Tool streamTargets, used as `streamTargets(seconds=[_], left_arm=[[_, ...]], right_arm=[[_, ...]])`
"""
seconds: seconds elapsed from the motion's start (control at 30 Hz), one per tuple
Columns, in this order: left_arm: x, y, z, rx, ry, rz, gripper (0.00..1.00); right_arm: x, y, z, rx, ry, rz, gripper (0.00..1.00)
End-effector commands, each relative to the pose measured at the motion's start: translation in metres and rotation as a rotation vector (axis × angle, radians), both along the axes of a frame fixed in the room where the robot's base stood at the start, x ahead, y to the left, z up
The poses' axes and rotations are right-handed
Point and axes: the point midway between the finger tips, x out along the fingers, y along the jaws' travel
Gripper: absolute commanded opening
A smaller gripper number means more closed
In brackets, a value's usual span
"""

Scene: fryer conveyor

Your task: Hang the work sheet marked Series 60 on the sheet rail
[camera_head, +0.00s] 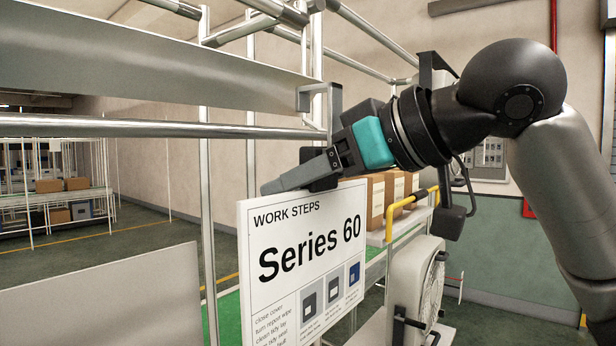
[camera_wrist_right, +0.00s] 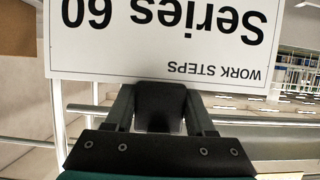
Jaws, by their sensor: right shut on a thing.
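The white work sheet (camera_head: 300,265) reads "WORK STEPS" and "Series 60", with small pictures and text lines below. My right gripper (camera_head: 292,182) is shut on its top edge and holds it upright, facing my head camera. In the right wrist view the sheet (camera_wrist_right: 150,40) appears upside down, between the fingers (camera_wrist_right: 160,108). A horizontal metal tube (camera_head: 150,128), which looks like the sheet rail, runs left of and above the sheet. The sheet appears apart from it. The sheet's lower part is cut off by the frame. My left gripper is not in view.
A wide grey metal strip (camera_head: 140,60) runs above the tube. Upright posts (camera_head: 207,200) and a bracket (camera_head: 320,105) stand near the gripper. Cartons (camera_head: 376,200), a yellow handle (camera_head: 410,205) and a white fan-like unit (camera_head: 415,280) are behind the sheet. A grey panel (camera_head: 110,305) is lower left.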

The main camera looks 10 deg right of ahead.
Motion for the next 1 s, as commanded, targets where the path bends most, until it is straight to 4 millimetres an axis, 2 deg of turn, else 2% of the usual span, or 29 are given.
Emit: streamTargets(seconds=[1.0], left_arm=[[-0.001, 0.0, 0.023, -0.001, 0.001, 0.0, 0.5]], right_arm=[[0.032, 0.026, 0.001, 0.003, 0.001, 0.001, 0.0]])
